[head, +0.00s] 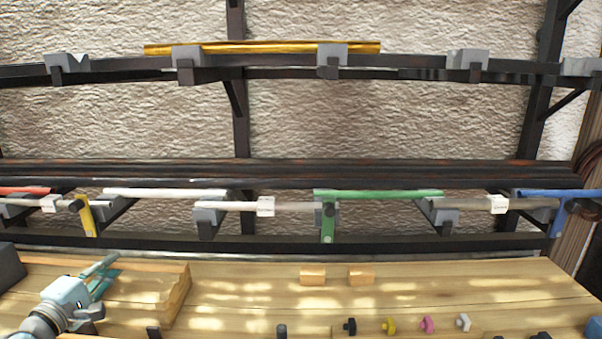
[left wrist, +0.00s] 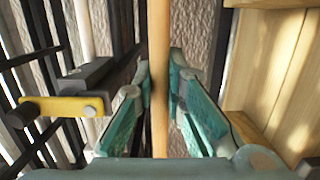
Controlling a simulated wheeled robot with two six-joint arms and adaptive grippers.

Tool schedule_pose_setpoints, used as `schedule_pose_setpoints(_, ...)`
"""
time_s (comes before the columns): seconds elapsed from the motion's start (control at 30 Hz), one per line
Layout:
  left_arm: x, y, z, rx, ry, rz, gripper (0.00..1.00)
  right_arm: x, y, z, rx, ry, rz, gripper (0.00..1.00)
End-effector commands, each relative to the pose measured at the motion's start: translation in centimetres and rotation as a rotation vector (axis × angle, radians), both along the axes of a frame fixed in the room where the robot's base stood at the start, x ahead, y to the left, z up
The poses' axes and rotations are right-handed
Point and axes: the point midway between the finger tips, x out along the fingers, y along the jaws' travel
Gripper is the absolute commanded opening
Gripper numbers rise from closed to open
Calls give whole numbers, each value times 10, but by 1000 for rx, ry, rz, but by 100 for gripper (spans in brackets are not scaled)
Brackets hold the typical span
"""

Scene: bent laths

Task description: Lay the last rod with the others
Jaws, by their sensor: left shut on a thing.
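My left gripper (head: 104,273) is low at the left of the head view, over the wooden bench. In the left wrist view its teal fingers (left wrist: 161,95) are shut on a tan rod (left wrist: 159,40), which runs straight up the picture between them. In the head view I cannot clearly tell this rod from the wood behind it. A gold rod (head: 260,47) lies across grey notched blocks (head: 332,54) on the upper rack rail. My right gripper is not in view.
Lower on the rack are a red bar (head: 25,190), a white bar (head: 165,194), a green bar (head: 378,195) and a blue bar (head: 560,194). A yellow lever (head: 86,215) hangs at left. Two wooden blocks (head: 312,276) and several small coloured knobs (head: 427,324) stand on the bench (head: 240,300).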

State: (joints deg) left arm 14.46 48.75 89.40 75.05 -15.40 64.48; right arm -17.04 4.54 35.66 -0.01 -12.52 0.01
Motion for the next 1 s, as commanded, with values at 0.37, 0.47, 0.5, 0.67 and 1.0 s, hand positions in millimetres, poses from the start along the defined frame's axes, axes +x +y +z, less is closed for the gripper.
schedule_pose_setpoints(0.37, -22, -63, 29, 6, 2, -101, 0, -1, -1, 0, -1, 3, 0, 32)
schedule_pose_setpoints(0.47, -37, -95, 28, 6, 1, -153, 0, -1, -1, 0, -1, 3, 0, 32)
schedule_pose_setpoints(0.5, -44, -108, 26, 5, 2, -174, 0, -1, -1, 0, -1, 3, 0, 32)
schedule_pose_setpoints(0.67, -83, -161, 16, 2, 5, -260, 0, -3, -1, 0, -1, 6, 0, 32)
schedule_pose_setpoints(1.0, -193, -246, -12, -4, 7, -391, 0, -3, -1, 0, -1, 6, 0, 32)
